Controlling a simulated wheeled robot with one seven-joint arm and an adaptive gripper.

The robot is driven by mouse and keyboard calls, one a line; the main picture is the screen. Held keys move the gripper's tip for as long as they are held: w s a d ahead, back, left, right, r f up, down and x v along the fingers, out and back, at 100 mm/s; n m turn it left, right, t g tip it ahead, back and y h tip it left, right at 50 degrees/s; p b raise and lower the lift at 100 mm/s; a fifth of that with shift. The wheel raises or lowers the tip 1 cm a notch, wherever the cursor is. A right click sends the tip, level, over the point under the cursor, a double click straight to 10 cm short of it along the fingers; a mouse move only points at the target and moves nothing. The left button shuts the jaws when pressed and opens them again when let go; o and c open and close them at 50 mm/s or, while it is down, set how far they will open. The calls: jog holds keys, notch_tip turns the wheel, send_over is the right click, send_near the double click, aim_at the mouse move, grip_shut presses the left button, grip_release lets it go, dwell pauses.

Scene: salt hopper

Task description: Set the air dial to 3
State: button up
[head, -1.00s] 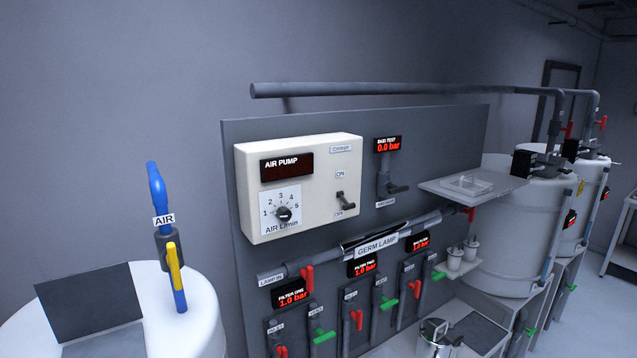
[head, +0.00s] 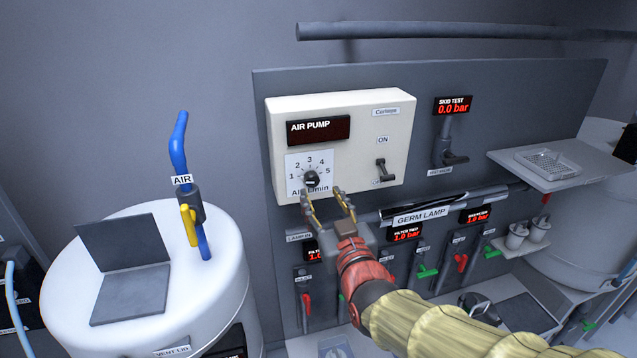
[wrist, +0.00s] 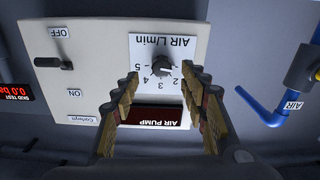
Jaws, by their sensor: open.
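The air dial is a small black knob (head: 311,179) on a white scale plate marked 1 to 5, on the cream air pump box (head: 405,140). The dial also shows upside down in the wrist view (wrist: 161,66); which number it points to is too small to tell. The air pump display (head: 318,130) is dark. My gripper (head: 323,196) is open and empty, just below and in front of the dial in the head view. In the wrist view my gripper (wrist: 163,80) has its fingers spread either side of the dial, apparently not touching it.
A black ON/OFF lever (head: 381,170) sits right of the dial on the same box. The germ lamp tube (head: 435,207) and several valve handles are below. A white tank (head: 160,290) with a blue air pipe (head: 179,145) stands at left.

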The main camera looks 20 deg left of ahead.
aim_at(314, 185)
jog(key=shift+p+x, duration=0.8)
jog(key=shift+x, duration=2.3)
jog(key=shift+s+a, duration=0.1)
jog(key=shift+c, duration=0.4)
grip_shut()
jog(key=shift+f+b, duration=0.15)
jog(key=shift+b, duration=0.3)
